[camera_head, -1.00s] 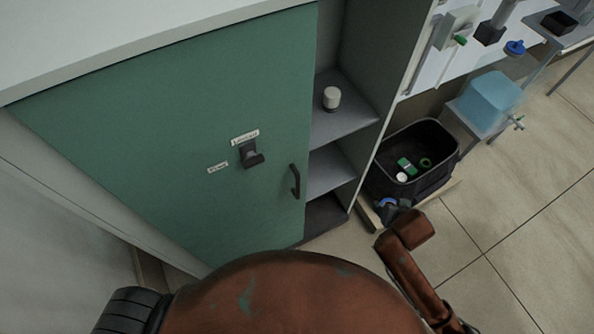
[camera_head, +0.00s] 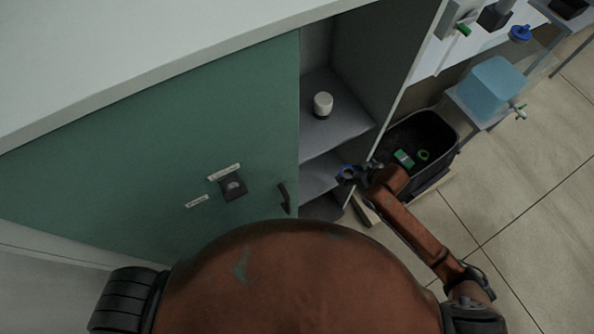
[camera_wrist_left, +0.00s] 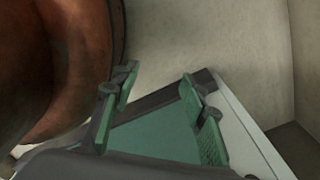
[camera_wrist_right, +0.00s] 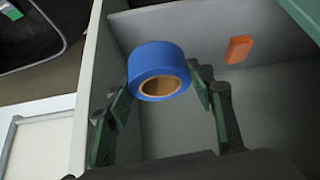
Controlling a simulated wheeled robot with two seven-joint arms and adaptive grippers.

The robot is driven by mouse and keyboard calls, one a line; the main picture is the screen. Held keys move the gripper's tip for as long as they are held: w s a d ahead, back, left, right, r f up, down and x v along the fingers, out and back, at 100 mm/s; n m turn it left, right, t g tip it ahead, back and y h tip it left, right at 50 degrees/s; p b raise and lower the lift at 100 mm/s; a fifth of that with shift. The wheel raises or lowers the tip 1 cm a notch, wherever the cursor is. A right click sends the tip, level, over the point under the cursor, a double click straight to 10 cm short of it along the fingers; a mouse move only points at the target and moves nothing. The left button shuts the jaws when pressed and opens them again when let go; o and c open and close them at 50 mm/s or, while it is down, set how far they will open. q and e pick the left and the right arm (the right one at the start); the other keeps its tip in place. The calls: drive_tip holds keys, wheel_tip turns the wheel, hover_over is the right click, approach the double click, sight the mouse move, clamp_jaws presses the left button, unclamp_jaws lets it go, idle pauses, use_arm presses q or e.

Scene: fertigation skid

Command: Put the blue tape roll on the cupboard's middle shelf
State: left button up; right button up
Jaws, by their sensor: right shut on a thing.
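The blue tape roll (camera_wrist_right: 158,70) is held on its side between the fingers of my right gripper (camera_wrist_right: 163,98), with its brown core facing the camera. The cupboard (camera_head: 120,165) has a green door at left and open grey shelves at right.
A black bin (camera_head: 447,120) with green items stands right of the cupboard, partly behind my right arm. A blue tank (camera_head: 490,88) is beyond it. The cupboard's side wall (camera_head: 388,75) borders the shelves. An orange block (camera_wrist_right: 239,49) shows in the right wrist view.

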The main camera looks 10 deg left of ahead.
sight(349, 173)
drive_tip(key=f, duration=0.1)
drive_tip(key=w+f+n, duration=0.1)
drive_tip(key=w+f+n+g, duration=0.1)
drive_tip(key=shift+a+f+y, duration=0.2)
drive_tip(key=shift+y, duration=0.2)
drive_tip(key=w+a+f+b, duration=0.1)
drive_tip(key=w+a+f, duration=0.1)
drive_tip(key=a+f, duration=0.1)
drive_tip(key=w+a+f+b, duration=0.1)
drive_tip(key=a+f+b, duration=0.1)
drive_tip(key=a, duration=0.3)
drive_tip(key=w+a+f+b, duration=0.1)
drive_tip(key=w+a+f, duration=0.1)
drive_tip(key=a+f, duration=0.2)
drive_tip(key=shift+w+f, duration=0.3)
drive_tip(key=shift+f, duration=0.1)
drive_tip(key=shift+a+f, duration=0.15)
drive_tip(key=f+b, duration=0.1)
drive_tip(key=f, duration=0.2)
drive_tip(key=shift+w+a+f+b, duration=0.15)
drive_tip(key=shift+a+f+b, duration=0.05)
drive_tip(key=shift+b, duration=0.15)
drive_tip(key=shift+f, duration=0.15)
use_arm(q)
drive_tip(key=f, duration=0.2)
drive_tip(key=s+f, duration=0.1)
drive_tip(key=f, duration=0.2)
drive_tip(key=shift+s+f, duration=0.2)
drive_tip(key=shift+f, duration=0.05)
